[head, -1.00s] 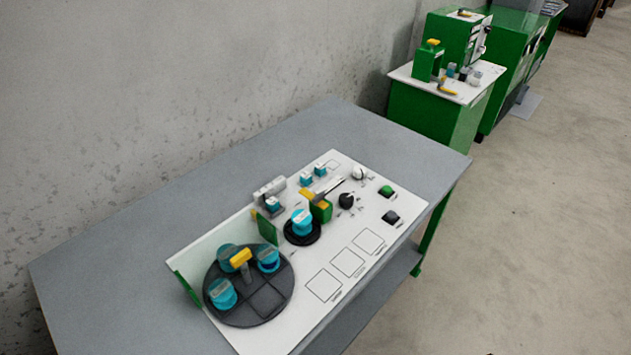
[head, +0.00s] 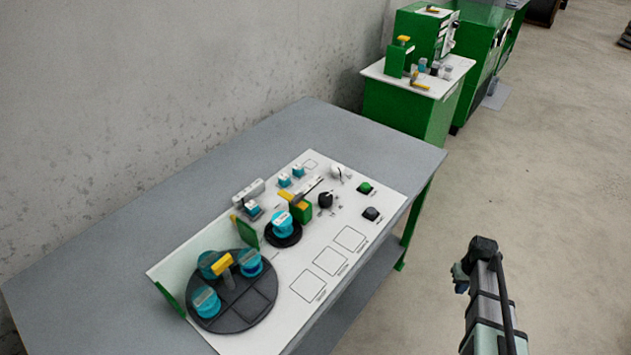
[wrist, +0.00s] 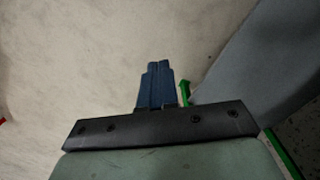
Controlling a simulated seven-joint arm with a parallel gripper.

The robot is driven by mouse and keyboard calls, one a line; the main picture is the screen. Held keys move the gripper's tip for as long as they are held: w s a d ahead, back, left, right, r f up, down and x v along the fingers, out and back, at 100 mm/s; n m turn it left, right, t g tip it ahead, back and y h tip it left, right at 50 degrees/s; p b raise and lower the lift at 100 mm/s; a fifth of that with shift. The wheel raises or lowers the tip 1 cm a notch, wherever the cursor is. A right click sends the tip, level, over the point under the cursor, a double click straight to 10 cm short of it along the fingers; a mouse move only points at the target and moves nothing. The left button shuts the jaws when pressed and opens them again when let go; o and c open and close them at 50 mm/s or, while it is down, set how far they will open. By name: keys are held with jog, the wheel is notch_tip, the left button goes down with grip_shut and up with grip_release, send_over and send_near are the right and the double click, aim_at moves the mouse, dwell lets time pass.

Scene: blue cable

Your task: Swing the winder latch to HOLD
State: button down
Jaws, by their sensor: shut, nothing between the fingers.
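No label reading HOLD is legible, so I cannot tell which part is the winder latch. On the near white panel (head: 290,262), a yellow-ended lever (head: 287,196) sits on a small green block (head: 301,211) beside a teal spool (head: 282,225). On the far bench, a green post (head: 396,60) has a yellow top (head: 403,38), and a yellow-handled piece (head: 420,84) is on the white top. My gripper (head: 460,277) is out over the floor at the right, away from both benches. In the wrist view its blue fingers (wrist: 158,68) are together and empty.
A dark round tray (head: 262,322) with several teal spools and a yellow handle (head: 221,264) sits on the near grey table (head: 110,235). A black knob (head: 326,199) and push buttons are on the panel. Open floor (head: 540,180) lies to the right; a wall stands behind.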

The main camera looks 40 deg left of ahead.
jog(key=w+a+r+n+t+y, duration=0.1)
jog(key=w+a+r+n, duration=0.1)
jog(key=w+a+r, duration=0.65)
jog(key=w+a+r+n+t+y, duration=0.15)
jog(key=w+a+r, duration=0.35)
jog(key=a+r, duration=0.7)
jog(key=s+a+r+n+g, duration=0.1)
jog(key=s+a+r, duration=0.1)
jog(key=a, duration=0.2)
jog(key=s+a+r+n+g+y, duration=0.1)
jog(key=s+a+r, duration=0.2)
jog(key=a, duration=0.2)
jog(key=s+a+r+n+g, duration=0.1)
jog(key=s+a+r+n, duration=0.1)
jog(key=s+a+r, duration=0.1)
jog(key=shift+s+a+y, duration=0.15)
jog(key=shift+a+y, duration=0.1)
jog(key=shift+a, duration=0.5)
jog(key=s+a+r+n+g, duration=0.2)
jog(key=s+a+r, duration=0.2)
jog(key=s+a, duration=0.3)
jog(key=s+a+r+n+g+y, duration=0.1)
jog(key=s+a+r+n+g, duration=0.2)
jog(key=s+a+r, duration=0.2)
jog(key=s+a, duration=0.2)
jog(key=s, duration=0.1)
jog(key=shift+s+a, duration=0.25)
jog(key=shift+s, duration=0.15)
